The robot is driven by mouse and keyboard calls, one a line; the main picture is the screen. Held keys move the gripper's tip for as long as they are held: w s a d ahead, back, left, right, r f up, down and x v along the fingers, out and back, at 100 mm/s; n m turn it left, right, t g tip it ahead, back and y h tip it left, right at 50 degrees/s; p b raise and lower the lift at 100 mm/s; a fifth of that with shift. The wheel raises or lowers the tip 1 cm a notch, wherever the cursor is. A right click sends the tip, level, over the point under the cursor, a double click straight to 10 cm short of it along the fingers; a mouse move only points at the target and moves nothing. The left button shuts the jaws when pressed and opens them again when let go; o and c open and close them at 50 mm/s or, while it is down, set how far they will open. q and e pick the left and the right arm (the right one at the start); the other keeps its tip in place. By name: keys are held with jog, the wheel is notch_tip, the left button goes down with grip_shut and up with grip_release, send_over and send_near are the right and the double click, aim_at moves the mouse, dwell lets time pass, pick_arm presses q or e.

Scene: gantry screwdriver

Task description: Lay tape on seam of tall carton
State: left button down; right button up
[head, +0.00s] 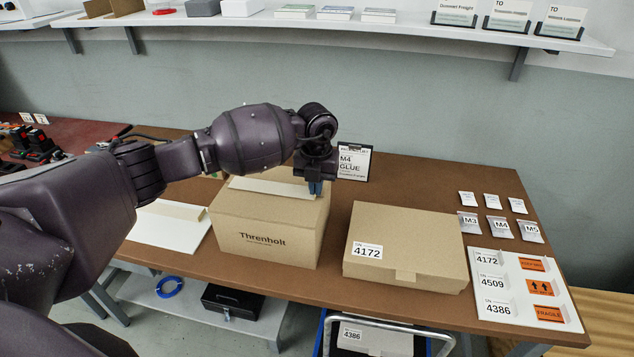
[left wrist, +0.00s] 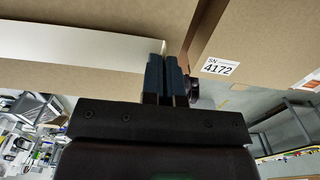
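The tall carton (head: 255,235), marked Threnholt, stands closed on the brown table under my left forearm. A pale flat strip (head: 265,186), looking like the tape, lies along its top and ends at the left gripper. The strip also shows in the left wrist view (left wrist: 75,47). My left gripper (head: 316,187) points down at the carton's right top edge. Its dark fingers (left wrist: 166,75) are together beside the strip's end; whether they pinch it is hidden. My right gripper is not in view.
A lower carton (head: 405,250) labelled 4172 stands to the right, with a narrow gap. A white board (head: 530,290) with labels lies further right. A pale sheet (head: 160,235) lies left. A sign, M4 GLUE (head: 352,163), stands behind the gripper. A shelf (head: 400,29) runs along the wall.

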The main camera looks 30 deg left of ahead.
pick_arm(q)
jog(key=shift+f, duration=0.25)
dwell(0.9)
jog(key=c, duration=1.8)
grip_release()
jog(key=o, duration=0.5)
jog(key=shift+r, duration=0.15)
